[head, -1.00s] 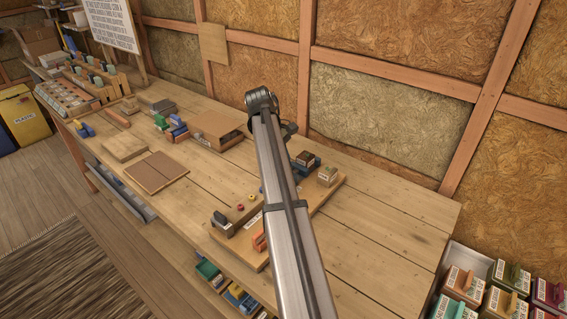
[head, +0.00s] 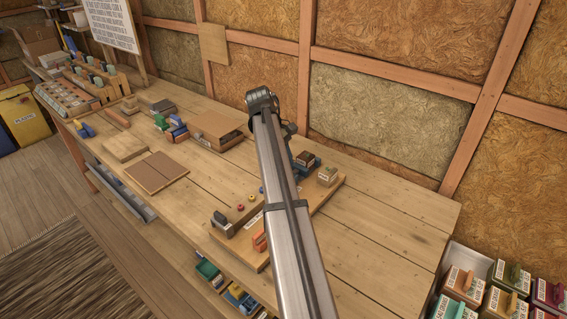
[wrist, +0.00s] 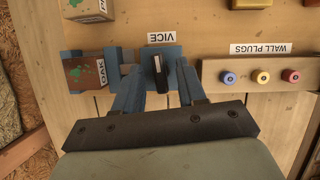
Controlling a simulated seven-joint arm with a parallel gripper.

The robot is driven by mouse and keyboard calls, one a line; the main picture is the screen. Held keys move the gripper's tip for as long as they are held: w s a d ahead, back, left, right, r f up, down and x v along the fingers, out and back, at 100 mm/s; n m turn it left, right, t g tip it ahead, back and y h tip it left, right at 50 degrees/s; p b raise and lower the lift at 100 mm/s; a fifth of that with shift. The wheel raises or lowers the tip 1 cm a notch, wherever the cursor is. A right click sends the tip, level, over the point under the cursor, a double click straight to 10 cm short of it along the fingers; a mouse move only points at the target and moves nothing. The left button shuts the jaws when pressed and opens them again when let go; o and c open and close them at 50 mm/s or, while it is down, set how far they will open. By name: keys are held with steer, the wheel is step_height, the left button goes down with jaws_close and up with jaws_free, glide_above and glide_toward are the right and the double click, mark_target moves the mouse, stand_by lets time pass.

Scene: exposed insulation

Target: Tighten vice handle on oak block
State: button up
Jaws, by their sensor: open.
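The blue vice (wrist: 170,54) sits on a wooden board under a VICE label. Its black handle (wrist: 160,74) shows in the wrist view. My gripper (wrist: 160,78) is open, with one blue-grey finger on each side of the handle; I cannot tell whether either finger touches it. The brown oak block (wrist: 84,74), labelled OAK, is at the left end of the vice. In the head view the vice (head: 303,172) is partly hidden by my arm, with the brown block (head: 305,158) at its far side. My gripper is hidden there.
A WALL PLUGS strip (wrist: 258,76) with blue, red and yellow plugs lies right of the vice in the wrist view. Another labelled block (wrist: 88,10) is near the oak block. The workbench (head: 385,215) is clear at right; an insulated wall (head: 375,110) stands behind.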

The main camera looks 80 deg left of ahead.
steer(key=shift+s+a+r, duration=0.3)
steer(key=shift+r, duration=0.3)
steer(key=s+a, duration=0.7)
steer(key=s, duration=0.2)
steer(key=shift+a, duration=0.1)
